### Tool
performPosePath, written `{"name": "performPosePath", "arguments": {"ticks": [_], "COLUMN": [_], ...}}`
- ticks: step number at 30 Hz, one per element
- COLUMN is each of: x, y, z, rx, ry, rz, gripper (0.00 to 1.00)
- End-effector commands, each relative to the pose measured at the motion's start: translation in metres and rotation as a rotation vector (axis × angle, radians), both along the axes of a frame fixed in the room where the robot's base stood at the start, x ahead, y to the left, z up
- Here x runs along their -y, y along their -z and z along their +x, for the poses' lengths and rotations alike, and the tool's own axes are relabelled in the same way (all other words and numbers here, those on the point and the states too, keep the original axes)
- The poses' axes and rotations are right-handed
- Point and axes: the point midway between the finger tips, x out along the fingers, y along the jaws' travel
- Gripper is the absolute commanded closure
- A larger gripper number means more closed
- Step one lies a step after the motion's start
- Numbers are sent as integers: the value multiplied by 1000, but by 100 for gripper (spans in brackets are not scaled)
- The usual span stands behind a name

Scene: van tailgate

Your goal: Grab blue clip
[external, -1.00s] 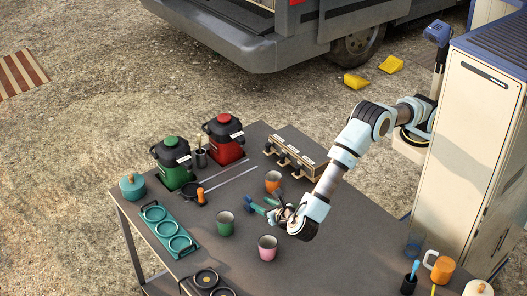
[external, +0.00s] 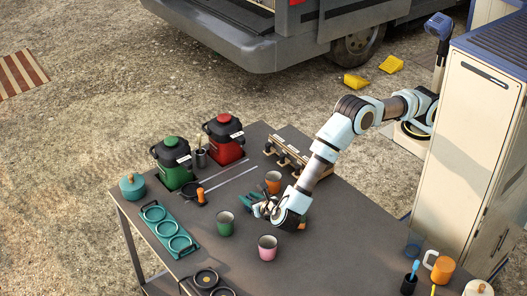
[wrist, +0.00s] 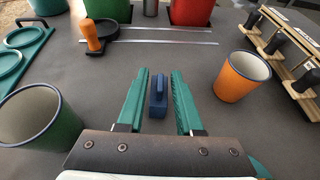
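The blue clip (wrist: 158,94) lies on the dark table top in the wrist view. It sits between the two green fingers of my gripper (wrist: 158,92), near their tips, with a gap on each side. My gripper is open and empty. In the external view my gripper (external: 259,205) is low over the table, between the green cup and the orange cup. The blue clip cannot be made out in the external view, where the fingers and wrist cover that spot.
An orange cup (wrist: 241,76) stands close on the right and a green cup (wrist: 38,128) on the left. A pink cup (external: 267,248) is nearby. An orange-handled tool (wrist: 95,36), metal strips (wrist: 150,34) and a wooden rack (wrist: 285,55) lie beyond.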

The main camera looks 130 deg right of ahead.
Motion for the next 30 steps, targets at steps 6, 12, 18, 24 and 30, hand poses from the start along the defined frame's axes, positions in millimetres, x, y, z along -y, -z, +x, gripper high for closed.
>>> {"name": "performPosePath", "arguments": {"ticks": [6, 12, 18, 24, 30], "x": [0, 0, 0, 0, 0], "y": [0, 0, 0, -4, -34], "z": [0, 0, 0, 0, 1], "rx": [0, 0, 0, 1, 5], "ry": [0, 0, 0, -1, 0], "rz": [0, 0, 0, -1, -1], "gripper": [91, 100, 100, 100, 100]}}
